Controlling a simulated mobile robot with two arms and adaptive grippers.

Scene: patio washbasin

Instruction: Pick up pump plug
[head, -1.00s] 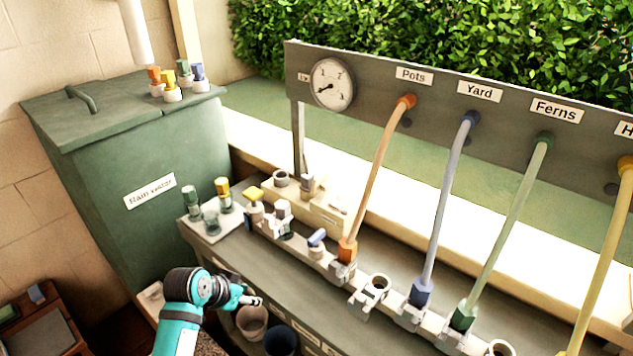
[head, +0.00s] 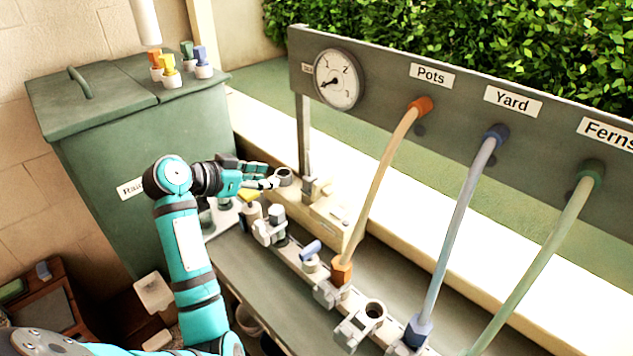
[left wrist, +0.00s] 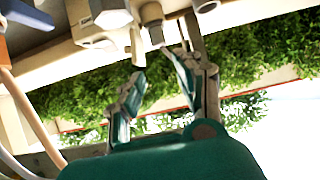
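No part reads clearly as the pump plug. The likeliest is a small grey-beige fitting (head: 309,190) standing on the cream block (head: 329,212) below the gauge. An open round grey socket (head: 284,176) is just to its left. My left gripper (head: 268,178) reaches in from the left, its fingertips close to that socket; contact cannot be told. In the left wrist view my left gripper (left wrist: 160,80) has its fingers spread, with nothing held between them. A grey cylindrical end (left wrist: 156,34) and a pale tab (left wrist: 137,48) lie beyond the fingertips. My right gripper is out of view.
A pipe manifold with an orange connector (head: 341,270) and hoses runs along the bench (head: 285,290). A yellow-topped valve (head: 250,198) is under my left arm. The green rain tank (head: 90,150) bears several coloured caps. The gauge panel (head: 390,95) stands behind.

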